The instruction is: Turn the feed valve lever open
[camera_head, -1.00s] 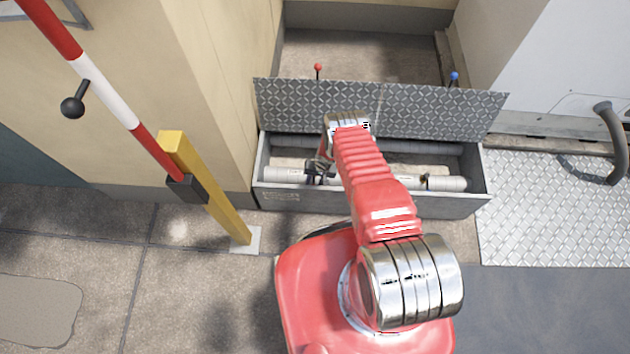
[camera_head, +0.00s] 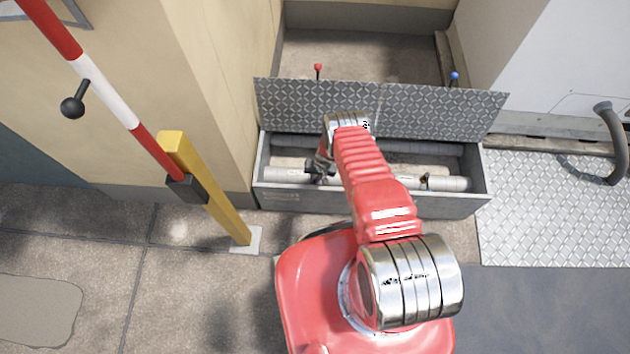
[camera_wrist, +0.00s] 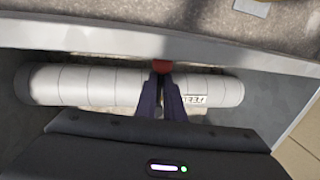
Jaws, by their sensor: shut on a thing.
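In the wrist view my gripper (camera_wrist: 160,108) is shut on a small part with a red top, the lever (camera_wrist: 162,67), at the middle of a pale pipe (camera_wrist: 90,85). A label on the pipe (camera_wrist: 195,99) is partly readable and seems to say FEED. In the head view my gripper (camera_head: 320,172) reaches down into the trench box at the left part of the pipe (camera_head: 285,174). The lever itself is hidden there by the gripper. How far the lever is turned cannot be told.
The trench box (camera_head: 370,202) has raised tread-plate lids (camera_head: 300,106) behind the arm, with a red knob (camera_head: 318,68) and a blue knob (camera_head: 455,76) above them. A second fitting (camera_head: 425,181) sits at the right on the pipe. A yellow post (camera_head: 210,190) and striped barrier (camera_head: 105,90) stand left.

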